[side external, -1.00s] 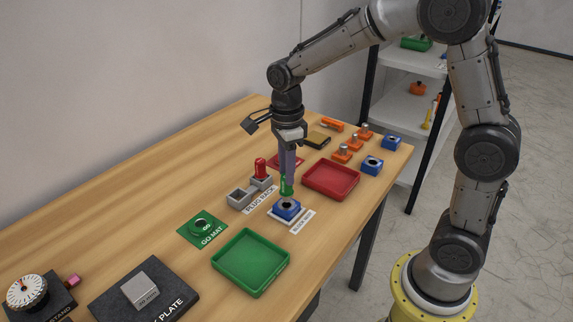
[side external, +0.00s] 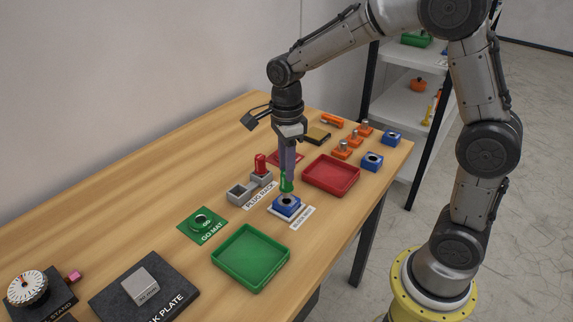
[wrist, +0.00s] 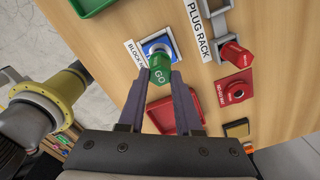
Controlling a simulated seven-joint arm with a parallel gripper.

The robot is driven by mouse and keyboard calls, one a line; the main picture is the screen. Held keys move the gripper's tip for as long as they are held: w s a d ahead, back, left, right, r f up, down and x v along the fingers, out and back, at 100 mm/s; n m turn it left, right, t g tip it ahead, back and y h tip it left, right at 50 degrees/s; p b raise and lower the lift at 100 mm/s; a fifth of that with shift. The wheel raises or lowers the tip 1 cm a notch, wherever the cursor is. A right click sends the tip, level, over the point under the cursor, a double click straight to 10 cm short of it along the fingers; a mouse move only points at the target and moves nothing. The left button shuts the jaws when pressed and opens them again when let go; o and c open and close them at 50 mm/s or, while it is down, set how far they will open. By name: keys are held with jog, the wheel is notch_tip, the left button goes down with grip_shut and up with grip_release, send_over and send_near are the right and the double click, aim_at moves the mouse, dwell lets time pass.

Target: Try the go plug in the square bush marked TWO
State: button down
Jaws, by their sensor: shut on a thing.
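My gripper (side external: 287,176) points down and is shut on the green go plug (side external: 286,185), whose handle reads GO in the wrist view (wrist: 159,77). The plug is over a blue square bush (side external: 287,205) on the white block nest (side external: 272,211). In the wrist view the plug's lower end overlaps the bush (wrist: 149,49) and hides part of its bore. I cannot tell whether the plug's tip is inside the bore. Two other blue bushes stand at the right, one nearer (side external: 372,162) and one farther (side external: 391,138). No TWO mark is readable on any bush.
The grey plug rack (side external: 238,194) holds a red plug (side external: 260,163) in one cell; the other is empty. A green tray (side external: 251,257), a red tray (side external: 331,175) and a green go mat (side external: 187,230) lie around the nest. Orange pieces with pins (side external: 342,149) stand behind the red tray.

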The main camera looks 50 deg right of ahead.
jog(key=shift+f, duration=1.9)
dwell(1.4)
jog(key=shift+r, duration=0.15)
jog(key=shift+r, duration=2.75)
